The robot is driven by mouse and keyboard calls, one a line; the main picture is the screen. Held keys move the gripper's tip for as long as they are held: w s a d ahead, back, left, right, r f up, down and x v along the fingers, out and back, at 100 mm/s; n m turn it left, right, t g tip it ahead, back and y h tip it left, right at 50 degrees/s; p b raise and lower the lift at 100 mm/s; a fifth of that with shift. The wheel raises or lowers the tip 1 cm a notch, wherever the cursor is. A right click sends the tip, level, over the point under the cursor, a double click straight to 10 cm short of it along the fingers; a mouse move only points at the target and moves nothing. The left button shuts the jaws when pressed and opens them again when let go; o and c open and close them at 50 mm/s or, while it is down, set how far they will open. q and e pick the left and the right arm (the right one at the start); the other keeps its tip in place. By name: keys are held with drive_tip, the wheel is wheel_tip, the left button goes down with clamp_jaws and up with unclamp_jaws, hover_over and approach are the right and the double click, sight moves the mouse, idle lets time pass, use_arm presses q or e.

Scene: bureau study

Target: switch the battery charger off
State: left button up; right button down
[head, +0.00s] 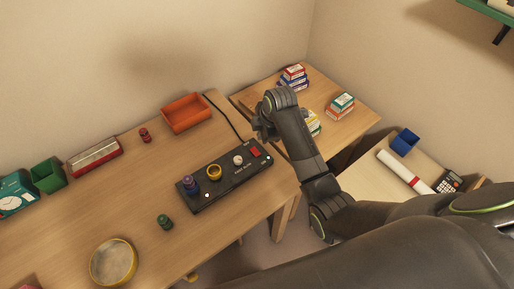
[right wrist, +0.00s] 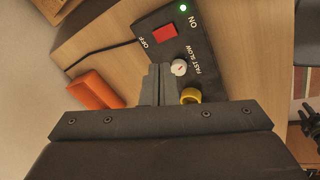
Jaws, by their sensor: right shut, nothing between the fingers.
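The battery charger (head: 229,180) is a long dark box on the wooden desk. It carries a red switch (head: 255,152), a white knob (head: 238,160), a yellow ring (head: 214,171) and a purple piece at its left end. In the right wrist view the red switch (right wrist: 164,33) sits between OFF and ON labels, and a green light (right wrist: 183,8) glows near ON. The rocker's tilt is hard to tell. My right gripper (head: 262,130) is shut and empty, above and behind the switch end. Its fingers (right wrist: 156,72) show beside the white knob. My left gripper is not seen.
An orange tray (head: 186,113) stands behind the charger, with a black cable running nearby. Small boxes (head: 340,106) stand on the right table. The desk left of the charger is mostly clear.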

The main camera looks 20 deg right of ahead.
drive_tip(key=s+d+m+t+y+b, duration=0.1)
drive_tip(key=s+m+t+b, duration=0.3)
drive_tip(key=m, duration=0.9)
drive_tip(key=shift+s+d+f+m+t+y+b, duration=0.3)
drive_tip(key=shift+s+d+f+t+y, duration=0.15)
drive_tip(key=shift+s+t, duration=0.6)
drive_tip(key=shift+w, duration=0.25)
hover_over(257, 154)
drive_tip(key=f, duration=0.6)
drive_tip(key=shift+s+p, duration=0.3)
drive_tip(key=shift+s, duration=0.05)
drive_tip(key=f, duration=0.3)
drive_tip(key=shift+w, duration=0.3)
drive_tip(key=shift+f, duration=0.55)
drive_tip(key=shift+f, duration=0.1)
